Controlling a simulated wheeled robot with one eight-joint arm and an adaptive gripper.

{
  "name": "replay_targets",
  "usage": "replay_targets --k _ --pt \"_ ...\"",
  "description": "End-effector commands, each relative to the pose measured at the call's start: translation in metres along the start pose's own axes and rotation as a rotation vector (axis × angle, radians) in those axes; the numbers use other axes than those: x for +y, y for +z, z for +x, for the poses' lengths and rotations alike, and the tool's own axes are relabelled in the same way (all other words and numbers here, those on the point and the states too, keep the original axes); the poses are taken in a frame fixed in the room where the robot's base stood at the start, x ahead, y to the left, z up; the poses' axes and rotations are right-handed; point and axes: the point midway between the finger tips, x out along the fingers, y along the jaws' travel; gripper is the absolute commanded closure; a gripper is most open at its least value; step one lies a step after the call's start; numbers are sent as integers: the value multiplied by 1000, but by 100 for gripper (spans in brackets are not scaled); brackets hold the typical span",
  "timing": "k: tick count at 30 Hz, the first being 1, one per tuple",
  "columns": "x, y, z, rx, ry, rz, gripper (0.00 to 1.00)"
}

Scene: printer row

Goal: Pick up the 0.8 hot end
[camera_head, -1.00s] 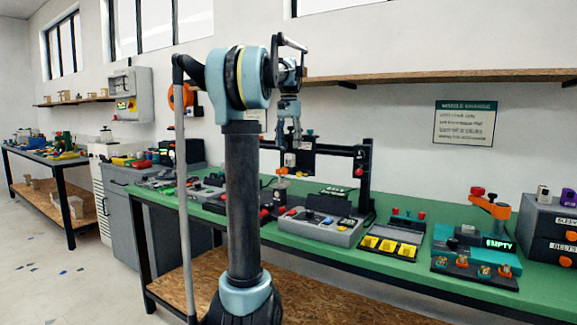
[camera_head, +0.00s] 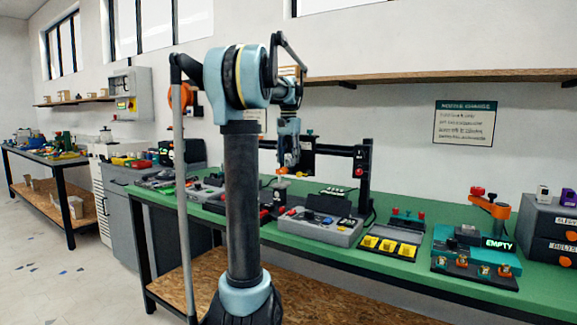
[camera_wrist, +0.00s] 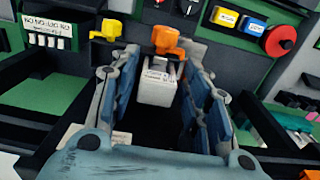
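In the wrist view, a pale grey block with a small unreadable label (camera_wrist: 156,87) and an orange top piece (camera_wrist: 167,40) stand between the fingers of my gripper (camera_wrist: 161,72). The block looks like a hot end, but I cannot read 0.8 on it. The blue-padded fingers are apart, with dark gaps on both sides of the block. In the head view, my gripper (camera_head: 288,166) points down in front of the black printer gantry (camera_head: 335,149). Several orange-topped hot ends (camera_head: 483,270) sit in the front rack of the teal station at right.
A yellow part (camera_wrist: 106,31) is close to the left finger and a red round knob (camera_wrist: 280,40) is at upper right. On the green bench (camera_head: 375,258) are a grey control box (camera_head: 320,228), a yellow-slotted tray (camera_head: 388,246) and an "EMPTY" display (camera_head: 498,244).

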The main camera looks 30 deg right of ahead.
Motion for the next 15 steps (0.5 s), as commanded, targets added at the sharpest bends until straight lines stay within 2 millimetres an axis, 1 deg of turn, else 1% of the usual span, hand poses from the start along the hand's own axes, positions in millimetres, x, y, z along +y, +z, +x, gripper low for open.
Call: replay_targets --k 1,2,3,4,15 --pt "0 0 0 0 0 0 76" --pt "0 0 0 0 0 0 83" --pt "0 0 0 0 0 0 92" --pt "0 0 0 0 0 0 95" --pt "0 0 -3 0 0 0 95"
